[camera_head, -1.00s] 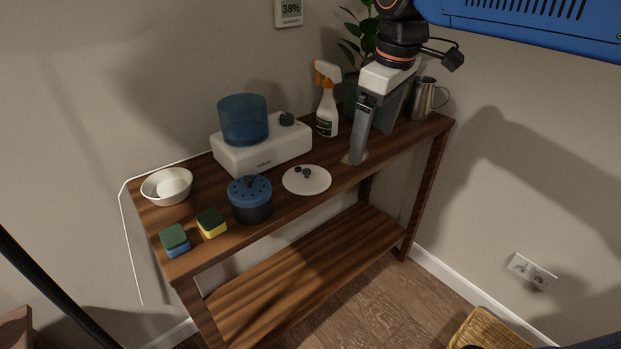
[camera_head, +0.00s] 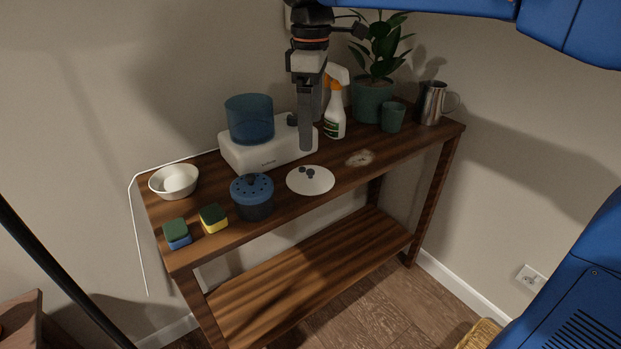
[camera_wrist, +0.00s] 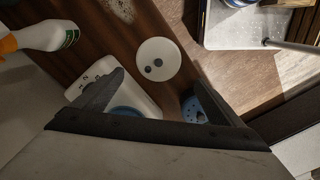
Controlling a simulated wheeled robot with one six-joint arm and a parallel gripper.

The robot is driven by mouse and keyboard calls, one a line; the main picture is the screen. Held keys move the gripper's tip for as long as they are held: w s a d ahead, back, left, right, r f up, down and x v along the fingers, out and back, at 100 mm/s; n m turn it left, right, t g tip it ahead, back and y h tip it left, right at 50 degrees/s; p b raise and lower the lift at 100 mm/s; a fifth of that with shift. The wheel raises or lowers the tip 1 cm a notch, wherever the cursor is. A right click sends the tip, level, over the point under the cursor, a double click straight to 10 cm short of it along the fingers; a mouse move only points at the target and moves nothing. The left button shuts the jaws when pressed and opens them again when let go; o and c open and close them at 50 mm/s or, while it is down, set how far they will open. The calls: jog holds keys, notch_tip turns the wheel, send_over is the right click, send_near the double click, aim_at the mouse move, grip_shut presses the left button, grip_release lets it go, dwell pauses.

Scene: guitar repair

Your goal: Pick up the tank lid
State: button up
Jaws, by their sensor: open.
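The tank lid, a white round disc with two small dark knobs (camera_head: 310,181), lies flat on the wooden table in front of the white humidifier base. It also shows in the wrist view (camera_wrist: 158,62), beyond and roughly between the fingertips. My gripper (camera_head: 308,146) points down above the white base, behind and above the lid. In the wrist view its two fingers (camera_wrist: 160,72) are spread apart with nothing between them. The white base (camera_head: 268,154) carries a translucent blue tank (camera_head: 250,119). One finger hides part of the base's right end.
A dark pot with a perforated blue top (camera_head: 252,196) stands just left of the lid. A spray bottle (camera_head: 335,112), plant pot (camera_head: 371,98), green cup (camera_head: 393,117) and steel mug (camera_head: 432,103) line the back right. Two sponges (camera_head: 177,233) and a white bowl (camera_head: 174,181) are left. A pale stain (camera_head: 360,158) marks clear tabletop.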

aim_at(311, 171)
notch_tip(311, 171, down, 12)
jog(key=shift+w+f, duration=0.1)
jog(key=shift+w, duration=0.05)
dwell(0.5)
jog(key=c, duration=2.2)
